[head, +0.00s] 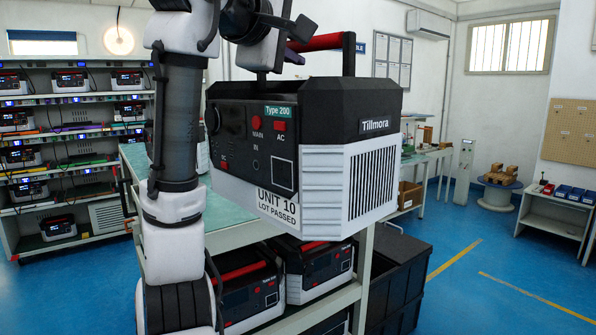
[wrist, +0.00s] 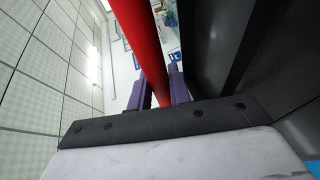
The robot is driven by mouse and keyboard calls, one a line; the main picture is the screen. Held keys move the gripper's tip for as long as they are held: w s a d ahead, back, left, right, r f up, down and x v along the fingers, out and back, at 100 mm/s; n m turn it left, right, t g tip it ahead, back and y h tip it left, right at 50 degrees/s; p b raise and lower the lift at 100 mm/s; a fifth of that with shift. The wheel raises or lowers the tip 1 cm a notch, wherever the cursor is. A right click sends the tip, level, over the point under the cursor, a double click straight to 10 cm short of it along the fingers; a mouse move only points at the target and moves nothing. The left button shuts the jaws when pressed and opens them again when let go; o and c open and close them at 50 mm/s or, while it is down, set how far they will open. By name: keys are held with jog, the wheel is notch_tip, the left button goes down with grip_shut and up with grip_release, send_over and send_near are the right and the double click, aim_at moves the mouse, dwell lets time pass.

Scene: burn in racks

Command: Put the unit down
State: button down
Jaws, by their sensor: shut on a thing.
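The unit (head: 300,150) is a black and white box marked "Tillmora", "Type 200" and "UNIT 10 LOT PASSED". It hangs upright in front of me in the head view, with its vented end to the right. My gripper (head: 296,48) is shut on its red handle (head: 326,42), partly hidden behind my arm. In the wrist view the purple fingers of my gripper (wrist: 160,88) sit on either side of the red handle (wrist: 138,40). A green-topped bench (head: 222,238) lies behind and below the unit. I cannot tell the gap between them.
Similar units (head: 248,290) stand on the bench's lower shelf. A dark bin (head: 396,275) is at its right side. A rack (head: 75,150) with several units stands at the back left. A low table with blue trays (head: 560,215) is at the right. Blue floor (head: 500,270) is open there.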

notch_tip(320, 180, down, 80)
jog(key=n+t+y, duration=0.1)
jog(key=n+y, duration=0.1)
jog(key=y, duration=0.1)
jog(key=shift+s+d+f+n+t, duration=0.2)
jog(key=shift+s+n+t, duration=0.1)
jog(key=shift+t, duration=0.1)
